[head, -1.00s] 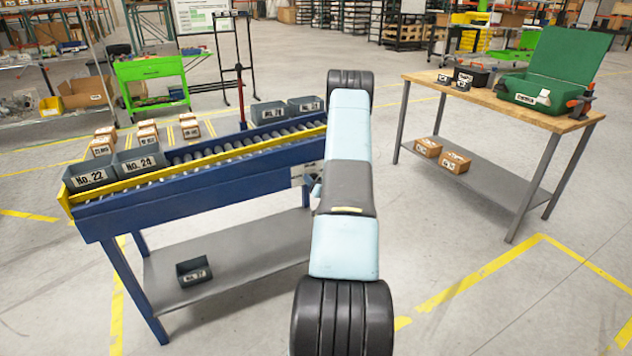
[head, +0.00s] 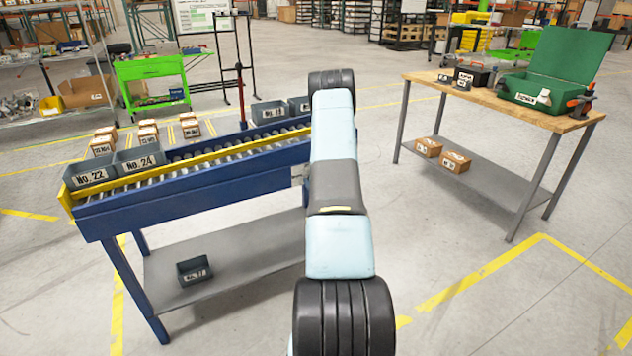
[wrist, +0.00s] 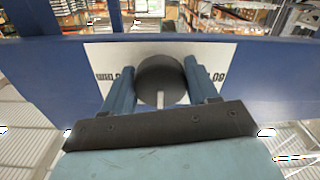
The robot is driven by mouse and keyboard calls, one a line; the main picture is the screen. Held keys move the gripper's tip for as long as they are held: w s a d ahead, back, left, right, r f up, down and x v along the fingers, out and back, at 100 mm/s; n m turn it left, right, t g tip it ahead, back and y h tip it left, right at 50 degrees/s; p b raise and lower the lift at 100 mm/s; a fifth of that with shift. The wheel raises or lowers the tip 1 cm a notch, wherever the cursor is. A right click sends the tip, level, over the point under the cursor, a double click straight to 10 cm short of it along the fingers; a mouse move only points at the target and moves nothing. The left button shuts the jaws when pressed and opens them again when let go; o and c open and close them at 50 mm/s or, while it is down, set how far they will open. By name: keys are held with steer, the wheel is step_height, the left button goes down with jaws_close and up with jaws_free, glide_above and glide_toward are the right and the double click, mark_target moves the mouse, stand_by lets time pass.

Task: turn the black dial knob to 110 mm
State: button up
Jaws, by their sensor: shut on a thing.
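The black dial knob (wrist: 160,80) shows in the wrist view, round and dark with a pale pointer mark (wrist: 160,99) at its lower edge. It sits on a white scale plate (wrist: 217,62) on a blue panel. The printed figures at the plate's sides are only partly legible. My gripper (wrist: 162,88) has one blue finger on each side of the knob and is shut on it. In the head view my arm hides the knob and the gripper; only a sliver of the plate (head: 297,175) shows beside the arm.
The blue roller conveyor (head: 200,190) with a yellow rail carries grey bins No. 22 (head: 91,173) and No. 24 (head: 139,160). A wooden workbench (head: 500,100) with a green case (head: 545,85) stands to the right. The floor between them is open.

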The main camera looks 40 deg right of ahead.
steer(key=shift+s+f, duration=0.2)
steer(key=shift+f, duration=0.25)
steer(key=o, duration=0.8)
steer(key=shift+w, duration=0.1)
steer(key=shift+o, duration=1.1)
steer(key=shift+r, duration=0.15)
steer(key=shift+r, duration=0.1)
steer(key=v, duration=1.3)
steer(key=shift+s+a, duration=0.15)
steer(key=shift+s, duration=0.15)
